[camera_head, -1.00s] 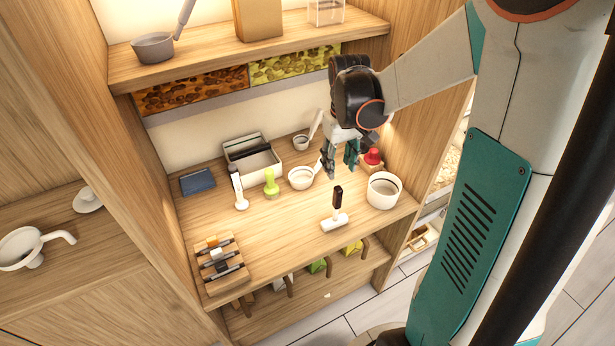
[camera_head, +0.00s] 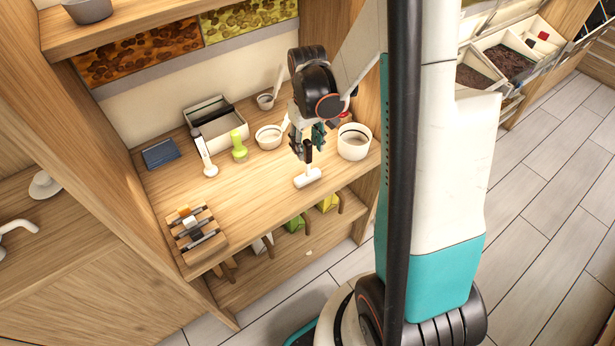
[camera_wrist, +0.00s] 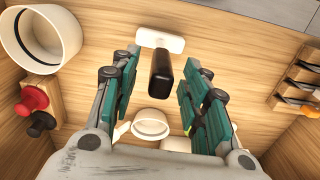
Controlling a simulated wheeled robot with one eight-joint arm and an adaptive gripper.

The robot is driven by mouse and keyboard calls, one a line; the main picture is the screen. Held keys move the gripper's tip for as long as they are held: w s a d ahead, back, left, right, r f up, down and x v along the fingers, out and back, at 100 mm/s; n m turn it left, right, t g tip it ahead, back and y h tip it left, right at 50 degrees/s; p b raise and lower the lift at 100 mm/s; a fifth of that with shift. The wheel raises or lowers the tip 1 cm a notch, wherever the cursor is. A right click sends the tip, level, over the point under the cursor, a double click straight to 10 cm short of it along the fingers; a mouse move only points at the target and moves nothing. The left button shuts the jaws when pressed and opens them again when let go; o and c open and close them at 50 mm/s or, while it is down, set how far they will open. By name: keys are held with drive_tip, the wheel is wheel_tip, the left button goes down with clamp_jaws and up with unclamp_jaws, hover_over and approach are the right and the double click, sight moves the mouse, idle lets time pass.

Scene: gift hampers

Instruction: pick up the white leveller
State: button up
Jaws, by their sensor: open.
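The white leveller has a white crossbar (camera_head: 307,178) lying on the wooden counter and a dark upright handle. It shows in the wrist view with its white crossbar (camera_wrist: 160,40) at the top and the dark handle (camera_wrist: 161,72) pointing toward the camera. My gripper (camera_head: 305,145) is open just above it. In the wrist view, the teal fingers of my gripper (camera_wrist: 158,75) stand on either side of the handle, with gaps on both sides. In the head view the fingers partly hide the handle's top.
A white round container (camera_head: 353,146) stands right of the leveller. A wooden rack (camera_head: 205,243) is at front left. Counter between is clear.

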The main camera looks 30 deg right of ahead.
sight(307, 162)
wheel_tip(307, 162, down, 3)
drive_tip(key=shift+f+b, duration=0.2)
drive_tip(key=shift+b, duration=0.3)
clamp_jaws()
